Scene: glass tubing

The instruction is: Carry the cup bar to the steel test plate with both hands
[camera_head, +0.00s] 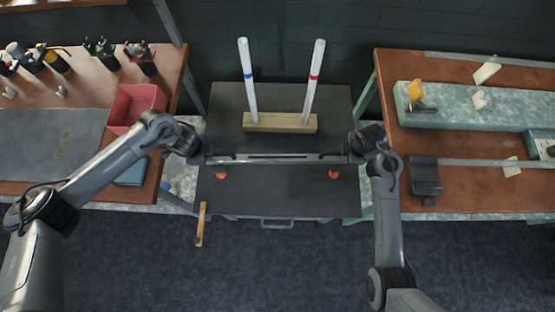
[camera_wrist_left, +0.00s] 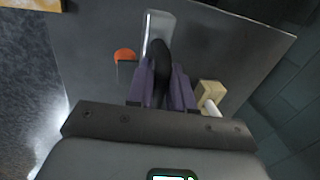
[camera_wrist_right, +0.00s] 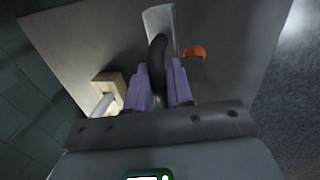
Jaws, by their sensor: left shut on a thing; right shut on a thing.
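The cup bar (camera_head: 280,159) is a long grey metal bar lying level across the dark middle cart, with an orange cup (camera_head: 220,173) near its left end and another orange cup (camera_head: 333,174) near its right end. My left gripper (camera_head: 196,156) is at its left end. In the left wrist view, its purple fingers (camera_wrist_left: 162,85) are closed on a black handle. My right gripper (camera_head: 358,155) is at the right end, its purple fingers (camera_wrist_right: 158,85) closed on the other black handle. A grey plate (camera_head: 30,150) with yellow ring marks lies on the left bench; it may be the steel test plate.
A wooden block (camera_head: 280,122) holding two white tubes, one blue-banded and one red-banded, stands on the cart behind the bar. A red bin (camera_head: 137,105) is on the left bench's edge. The right bench (camera_head: 480,190) carries a pale slab and a dark clamp. Gaps separate cart and benches.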

